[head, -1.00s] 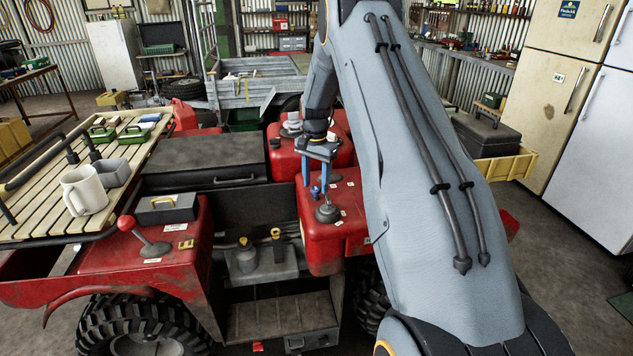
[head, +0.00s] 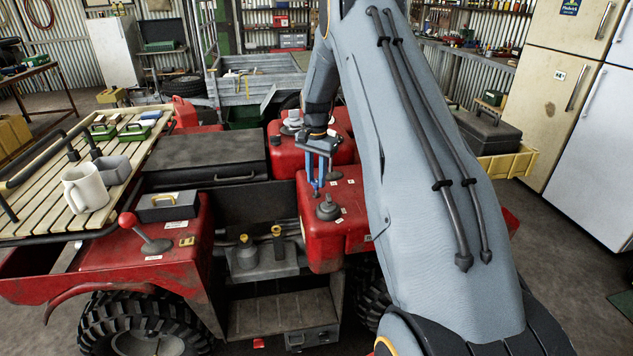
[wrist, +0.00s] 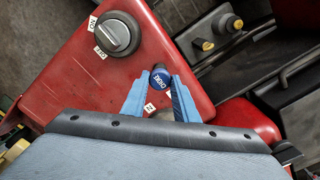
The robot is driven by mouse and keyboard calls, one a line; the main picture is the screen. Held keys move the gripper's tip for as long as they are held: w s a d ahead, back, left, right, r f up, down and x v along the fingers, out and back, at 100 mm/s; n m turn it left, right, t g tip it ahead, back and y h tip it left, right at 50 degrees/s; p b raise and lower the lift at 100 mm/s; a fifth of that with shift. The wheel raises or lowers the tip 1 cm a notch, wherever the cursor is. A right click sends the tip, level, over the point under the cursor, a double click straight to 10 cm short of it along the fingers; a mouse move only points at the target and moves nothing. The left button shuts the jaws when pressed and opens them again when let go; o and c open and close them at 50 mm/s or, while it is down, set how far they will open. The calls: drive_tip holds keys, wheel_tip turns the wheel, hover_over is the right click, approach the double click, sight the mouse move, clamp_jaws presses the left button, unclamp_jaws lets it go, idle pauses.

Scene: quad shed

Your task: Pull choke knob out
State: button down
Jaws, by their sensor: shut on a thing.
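The choke knob (wrist: 160,80) is a small round blue knob with white lettering on the red panel (wrist: 85,90) of the quad. In the wrist view it sits between the tips of my gripper (wrist: 161,84), whose two blue fingers are shut on it. In the head view my gripper (head: 317,190) reaches down to the red panel from behind, and the knob is mostly hidden by the fingers. How far the knob stands out from the panel I cannot tell.
A grey rotary dial (wrist: 118,36) with white labels sits close beside the knob; it also shows in the head view (head: 328,208). A red-balled lever (head: 128,220) rises at the left.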

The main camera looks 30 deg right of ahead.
sight(316, 181)
drive_tip(key=shift+r, duration=0.45)
drive_tip(key=c, duration=1.4)
unclamp_jaws()
wheel_tip(316, 181, up, 8)
drive_tip(key=b, duration=0.2)
drive_tip(key=shift+f+b, duration=0.1)
drive_tip(key=shift+b, duration=0.2)
drive_tip(key=shift+a, duration=0.1)
